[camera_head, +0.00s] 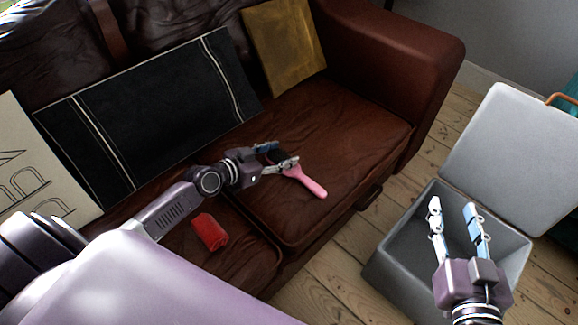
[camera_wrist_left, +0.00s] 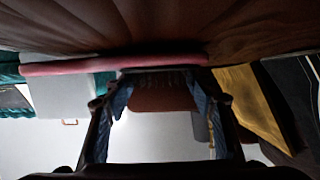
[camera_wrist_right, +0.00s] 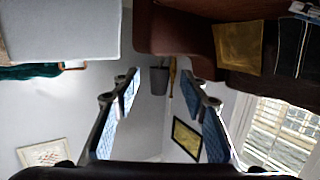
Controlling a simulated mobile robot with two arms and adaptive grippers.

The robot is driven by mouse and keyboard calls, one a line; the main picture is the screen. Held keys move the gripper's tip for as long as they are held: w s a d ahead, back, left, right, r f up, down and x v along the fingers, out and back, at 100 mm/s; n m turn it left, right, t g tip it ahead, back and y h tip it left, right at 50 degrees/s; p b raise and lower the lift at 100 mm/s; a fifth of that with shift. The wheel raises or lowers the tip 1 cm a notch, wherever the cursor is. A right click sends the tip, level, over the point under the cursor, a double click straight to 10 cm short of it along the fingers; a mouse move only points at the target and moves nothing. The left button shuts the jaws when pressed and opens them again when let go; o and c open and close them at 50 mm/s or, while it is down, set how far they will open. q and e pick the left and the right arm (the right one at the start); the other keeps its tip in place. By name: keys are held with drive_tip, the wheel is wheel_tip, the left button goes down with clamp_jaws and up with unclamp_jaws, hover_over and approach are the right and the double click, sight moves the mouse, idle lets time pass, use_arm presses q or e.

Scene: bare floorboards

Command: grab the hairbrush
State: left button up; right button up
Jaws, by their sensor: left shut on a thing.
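The pink hairbrush (camera_head: 309,183) is at the seat of the brown sofa, its handle pointing to the lower right. My left gripper (camera_head: 282,157) is shut on the hairbrush near its head, and the fingers hide part of it. In the left wrist view the pink handle (camera_wrist_left: 90,65) runs out to the left of the fingers, close to the sofa leather. I cannot tell if the brush touches the seat. My right gripper (camera_head: 453,208) is open and empty, over the grey open box; its spread fingers also show in the right wrist view (camera_wrist_right: 160,88).
A red cloth-like item (camera_head: 209,232) lies on the sofa seat (camera_head: 350,140) near the front. A dark striped cushion (camera_head: 150,115) and a mustard cushion (camera_head: 284,48) lean on the backrest. The open grey box (camera_head: 400,265) stands on the floorboards (camera_head: 335,265), lid raised.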

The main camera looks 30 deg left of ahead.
use_arm(q)
drive_tip(key=c, duration=0.3)
drive_tip(key=shift+r, duration=0.1)
